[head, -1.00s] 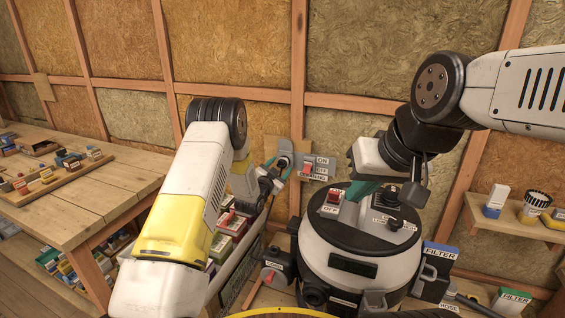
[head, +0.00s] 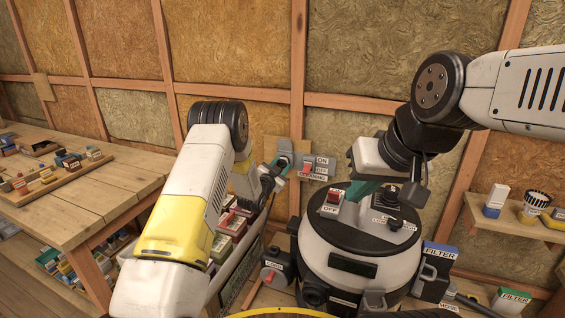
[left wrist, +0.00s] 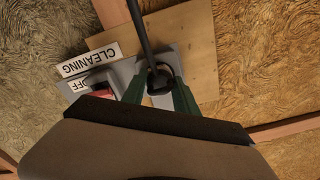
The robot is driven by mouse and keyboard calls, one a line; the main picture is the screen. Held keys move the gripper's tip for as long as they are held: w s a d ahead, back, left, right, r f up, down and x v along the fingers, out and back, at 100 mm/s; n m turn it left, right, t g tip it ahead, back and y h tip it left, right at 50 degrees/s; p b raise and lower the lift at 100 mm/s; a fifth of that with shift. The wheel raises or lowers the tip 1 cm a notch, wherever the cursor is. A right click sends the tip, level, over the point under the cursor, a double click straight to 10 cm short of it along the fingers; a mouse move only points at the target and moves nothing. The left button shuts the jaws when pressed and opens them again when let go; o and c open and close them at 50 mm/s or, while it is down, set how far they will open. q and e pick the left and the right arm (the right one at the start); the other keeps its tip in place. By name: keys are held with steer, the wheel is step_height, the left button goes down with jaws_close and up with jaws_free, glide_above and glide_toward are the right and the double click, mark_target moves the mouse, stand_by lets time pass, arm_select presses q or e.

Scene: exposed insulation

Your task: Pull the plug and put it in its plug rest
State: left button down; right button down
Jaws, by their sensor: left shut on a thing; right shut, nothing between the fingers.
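The dark plug (left wrist: 160,80) with its black cable sits at the grey wall socket (left wrist: 157,99) on a plywood board. My left gripper (head: 281,165) is at the socket. In the left wrist view its green fingers (left wrist: 158,92) lie on both sides of the plug and are shut on it. The plug looks to be still at the socket face; how deep it sits is hidden. My right gripper (head: 362,189) is shut and empty, just right of the red switch (head: 333,197) on the round machine (head: 345,240). I cannot pick out the plug rest for certain.
A red switch (head: 308,169) labelled ON, OFF and CLEANING is close right of the socket. A workbench (head: 90,200) stands at the left, with a bin of coloured boxes below the socket. Filter boxes (head: 440,258) and a shelf (head: 520,225) are at the right.

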arm_select(q)
steer(key=shift+v, duration=0.75)
stand_by(0.3)
steer(key=shift+v, duration=1.2)
